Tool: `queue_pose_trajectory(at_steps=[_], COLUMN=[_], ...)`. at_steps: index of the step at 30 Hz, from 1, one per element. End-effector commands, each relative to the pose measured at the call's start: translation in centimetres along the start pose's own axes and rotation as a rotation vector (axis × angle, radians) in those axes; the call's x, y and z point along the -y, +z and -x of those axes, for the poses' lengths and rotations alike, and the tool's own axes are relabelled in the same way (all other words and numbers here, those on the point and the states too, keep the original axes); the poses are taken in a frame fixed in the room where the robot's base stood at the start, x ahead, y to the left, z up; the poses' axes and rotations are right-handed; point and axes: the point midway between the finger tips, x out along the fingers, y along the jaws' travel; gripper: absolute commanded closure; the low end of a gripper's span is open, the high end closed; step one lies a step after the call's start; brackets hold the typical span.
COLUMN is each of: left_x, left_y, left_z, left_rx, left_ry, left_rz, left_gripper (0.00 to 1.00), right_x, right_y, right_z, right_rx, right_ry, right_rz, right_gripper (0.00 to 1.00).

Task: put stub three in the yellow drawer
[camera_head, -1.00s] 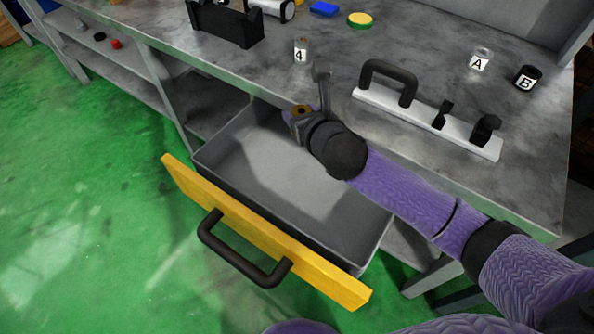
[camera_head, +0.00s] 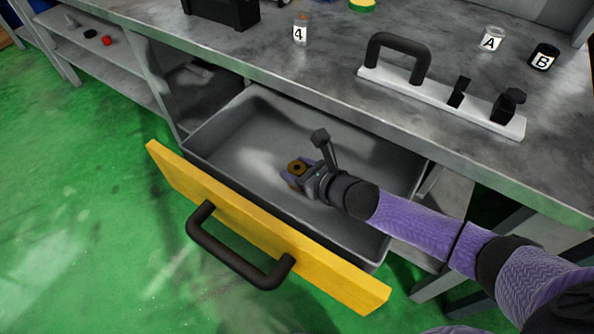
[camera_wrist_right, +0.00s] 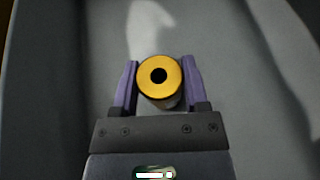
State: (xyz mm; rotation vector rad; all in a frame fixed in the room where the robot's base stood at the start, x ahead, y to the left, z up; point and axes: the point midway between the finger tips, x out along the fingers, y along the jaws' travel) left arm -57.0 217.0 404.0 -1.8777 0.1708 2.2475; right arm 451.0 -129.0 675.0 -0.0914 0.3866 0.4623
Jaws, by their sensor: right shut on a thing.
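A small stub (camera_head: 297,167) with a brass-coloured top and a dark centre hole is held in my right gripper (camera_head: 292,177). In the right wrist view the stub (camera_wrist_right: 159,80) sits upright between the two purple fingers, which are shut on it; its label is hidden. The yellow drawer (camera_head: 262,232) is pulled out, with a black handle and a grey interior. My right gripper and the stub are over the inside of the drawer; I cannot tell whether the stub touches the floor. My left gripper is not in view.
The drawer interior around the gripper is otherwise empty.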

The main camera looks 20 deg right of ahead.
Motion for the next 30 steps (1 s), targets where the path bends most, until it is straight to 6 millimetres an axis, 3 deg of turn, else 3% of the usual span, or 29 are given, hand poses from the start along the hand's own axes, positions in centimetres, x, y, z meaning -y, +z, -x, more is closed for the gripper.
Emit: queue_pose_trajectory(at_steps=[8, 9, 13, 23, 26, 30], left_x=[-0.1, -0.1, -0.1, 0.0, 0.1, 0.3], left_y=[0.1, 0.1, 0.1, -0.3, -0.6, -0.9], left_z=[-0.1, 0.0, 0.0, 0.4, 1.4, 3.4], left_rx=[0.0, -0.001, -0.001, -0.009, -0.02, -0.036], left_ry=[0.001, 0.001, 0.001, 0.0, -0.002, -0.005], left_rz=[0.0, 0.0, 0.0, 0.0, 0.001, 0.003], left_gripper=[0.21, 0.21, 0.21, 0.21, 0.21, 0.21], right_x=[0.0, 0.0, 0.0, 0.0, 0.0, 0.0], right_y=[-0.1, -0.1, 0.0, 0.5, 0.7, 0.8], right_z=[-0.1, 0.0, 0.0, 0.2, 2.0, 5.8], right_rx=[0.002, 0.0, 0.0, 0.001, 0.0, -0.001], right_ry=[0.0, -0.001, -0.001, -0.001, -0.001, -0.002], right_rz=[0.0, -0.001, 0.0, 0.002, 0.0, 0.0], right_gripper=[1.0, 0.34, 0.07, 0.07, 0.07, 0.07])
